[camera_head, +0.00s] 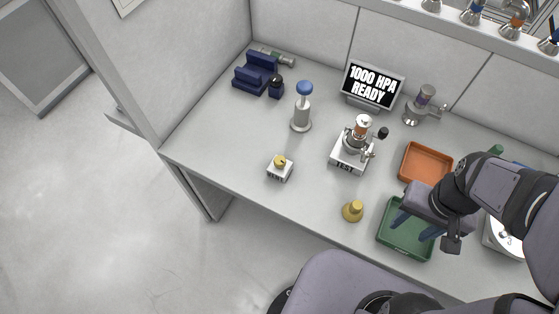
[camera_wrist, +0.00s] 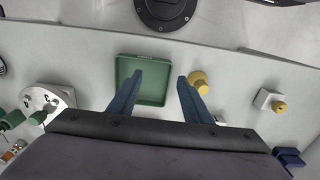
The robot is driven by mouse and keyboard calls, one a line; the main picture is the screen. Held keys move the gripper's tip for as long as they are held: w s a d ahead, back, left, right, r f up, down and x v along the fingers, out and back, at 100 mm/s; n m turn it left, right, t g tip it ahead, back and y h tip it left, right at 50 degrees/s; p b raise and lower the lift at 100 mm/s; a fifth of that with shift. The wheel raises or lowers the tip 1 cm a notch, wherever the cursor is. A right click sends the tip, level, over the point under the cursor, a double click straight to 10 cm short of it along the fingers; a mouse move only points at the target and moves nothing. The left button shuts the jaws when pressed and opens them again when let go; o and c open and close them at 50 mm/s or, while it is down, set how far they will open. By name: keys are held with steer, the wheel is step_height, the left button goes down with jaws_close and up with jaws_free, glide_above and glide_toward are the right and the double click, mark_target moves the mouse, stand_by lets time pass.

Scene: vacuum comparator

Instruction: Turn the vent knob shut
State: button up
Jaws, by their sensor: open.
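The vent knob (camera_head: 280,161) is a small yellow knob on a white box (camera_head: 279,173) with a dark label, at the front left of the bench. The knob also shows at the right of the wrist view (camera_wrist: 280,106). My gripper (camera_head: 410,225) is open and empty, over the green tray (camera_head: 404,249), well to the right of the knob. In the wrist view its two blue fingers (camera_wrist: 160,80) stand apart, over the tray and the yellow weight beside it. The knob's exact turn is too small to read.
A yellow weight (camera_head: 353,211) stands between the vent box and green tray. The TEST stand (camera_head: 346,157), a blue-topped pump (camera_head: 302,113), an orange tray (camera_head: 427,163) and a screen (camera_head: 372,85) reading "1000 HPA READY" are behind. Bench around the vent box is clear.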

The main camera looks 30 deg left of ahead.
stand_by(0.4)
steer(key=n+p, duration=0.2)
steer(key=n, duration=1.7)
glide_above(282, 165)
step_height(282, 165, down, 4)
steer(key=shift+r, duration=0.1)
steer(key=n, duration=0.1)
steer(key=w+a+r+n, duration=0.1)
steer(key=n, duration=0.1)
steer(key=a+r+n, duration=0.1)
steer(key=shift+w+n, duration=0.25)
steer(key=shift+n, duration=0.05)
steer(key=n, duration=0.3)
steer(key=shift+s+d+r+n, duration=0.1)
steer(key=shift+s+d+n, duration=0.05)
steer(key=shift+d+n, duration=0.15)
steer(key=n, duration=0.3)
steer(key=shift+d+n, duration=0.1)
steer(key=shift+n, duration=0.2)
